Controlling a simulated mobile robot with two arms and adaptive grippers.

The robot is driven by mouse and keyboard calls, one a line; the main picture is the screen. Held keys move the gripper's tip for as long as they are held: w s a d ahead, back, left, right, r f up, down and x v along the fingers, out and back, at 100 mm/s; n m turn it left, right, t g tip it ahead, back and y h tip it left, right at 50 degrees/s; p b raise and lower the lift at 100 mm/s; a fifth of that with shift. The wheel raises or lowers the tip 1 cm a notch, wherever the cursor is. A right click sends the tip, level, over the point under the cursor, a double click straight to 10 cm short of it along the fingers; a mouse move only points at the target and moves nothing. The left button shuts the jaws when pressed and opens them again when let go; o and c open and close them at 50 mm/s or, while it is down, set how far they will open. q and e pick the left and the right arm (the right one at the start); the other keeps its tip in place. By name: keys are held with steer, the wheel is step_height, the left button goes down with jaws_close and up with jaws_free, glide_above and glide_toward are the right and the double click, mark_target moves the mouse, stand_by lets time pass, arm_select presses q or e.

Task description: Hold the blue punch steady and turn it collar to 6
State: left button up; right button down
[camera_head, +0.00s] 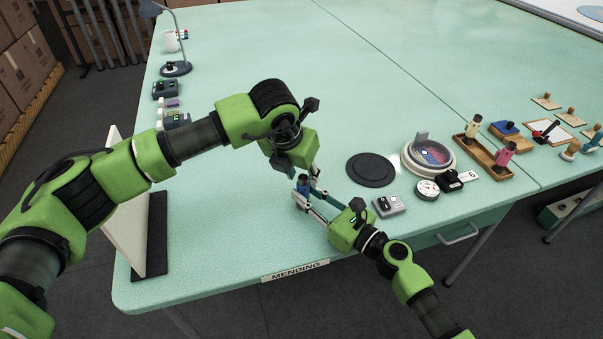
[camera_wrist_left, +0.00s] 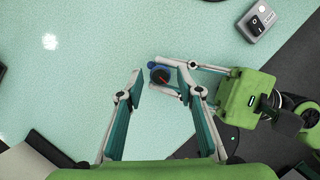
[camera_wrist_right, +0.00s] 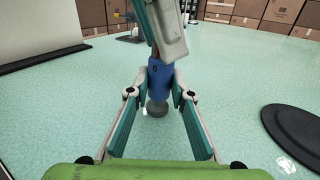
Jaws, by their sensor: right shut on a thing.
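The blue punch (camera_head: 303,184) stands upright near the table's front edge. In the left wrist view the punch (camera_wrist_left: 160,74) is seen from above, with a dark top bearing a red mark. My right gripper (camera_head: 309,199) is shut on its blue body from the side. In the right wrist view the blue body (camera_wrist_right: 156,82) sits between the fingertips, with a faint figure on it and a dark rounded end below. My left gripper (camera_wrist_left: 164,72) points down over the punch, fingers apart on either side of its top. One left finger hides the punch's upper part in the right wrist view.
A black round mat (camera_head: 371,170), a grey switch box (camera_head: 388,206) and a round dial case (camera_head: 428,157) lie to the right. A white upright board (camera_head: 124,210) is at left. The table's middle is clear.

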arm_select(q)
steer(key=shift+r, duration=0.1)
steer(key=v, duration=1.1)
steer(key=shift+s+r, duration=0.2)
steer(key=shift+r, duration=0.15)
arm_select(e)
steer(key=c, duration=1.7)
jaws_free()
